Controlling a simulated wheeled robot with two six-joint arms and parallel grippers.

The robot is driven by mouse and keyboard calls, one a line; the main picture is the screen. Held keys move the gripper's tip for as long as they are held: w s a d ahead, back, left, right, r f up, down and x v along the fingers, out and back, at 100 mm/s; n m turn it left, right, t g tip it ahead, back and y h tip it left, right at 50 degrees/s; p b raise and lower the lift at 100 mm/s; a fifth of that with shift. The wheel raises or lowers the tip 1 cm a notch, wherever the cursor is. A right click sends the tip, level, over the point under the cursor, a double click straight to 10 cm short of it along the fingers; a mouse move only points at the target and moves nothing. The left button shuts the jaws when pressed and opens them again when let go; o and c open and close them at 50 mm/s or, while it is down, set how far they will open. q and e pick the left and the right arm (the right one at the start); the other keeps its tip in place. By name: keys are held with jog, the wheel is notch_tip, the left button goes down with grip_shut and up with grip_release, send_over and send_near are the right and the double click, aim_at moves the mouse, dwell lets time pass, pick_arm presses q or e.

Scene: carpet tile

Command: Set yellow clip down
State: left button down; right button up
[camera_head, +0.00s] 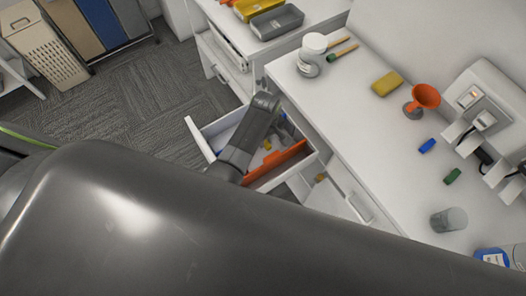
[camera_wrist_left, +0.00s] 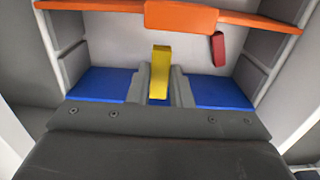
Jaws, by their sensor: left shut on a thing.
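The yellow clip (camera_wrist_left: 160,68) stands between the two grey fingers of my left gripper (camera_wrist_left: 162,88), which is shut on it in the left wrist view. It is over the blue floor (camera_wrist_left: 215,92) of an open drawer, beside an orange divider (camera_wrist_left: 245,20). I cannot tell whether the clip touches the floor. In the head view the open white drawer (camera_head: 197,137) shows below my left arm, with a small yellow piece (camera_head: 267,144) near the orange divider (camera_head: 277,163). My arm hides much of the gripper there. My right gripper is not in view.
A red piece (camera_wrist_left: 218,49) lies close to the divider. The white counter (camera_head: 355,125) beside the drawer holds a yellow sponge (camera_head: 387,83), an orange funnel (camera_head: 426,95), a blue clip (camera_head: 427,145), a green clip (camera_head: 453,176) and a grey cup (camera_head: 449,219). Drawer walls surround the gripper.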

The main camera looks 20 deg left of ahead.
pick_arm(q)
notch_tip(320, 180, down, 2)
jog(key=b, duration=0.5)
send_over(265, 152)
jog(key=s, duration=0.2)
jog(key=f, duration=0.4)
jog(key=shift+w+d, duration=0.2)
jog(key=shift+d, duration=0.05)
jog(key=shift+f, duration=0.2)
notch_tip(265, 152, down, 3)
jog(key=b, duration=0.3)
jog(key=shift+f, duration=0.15)
jog(key=shift+f+b, duration=0.1)
jog(key=shift+b, duration=0.25)
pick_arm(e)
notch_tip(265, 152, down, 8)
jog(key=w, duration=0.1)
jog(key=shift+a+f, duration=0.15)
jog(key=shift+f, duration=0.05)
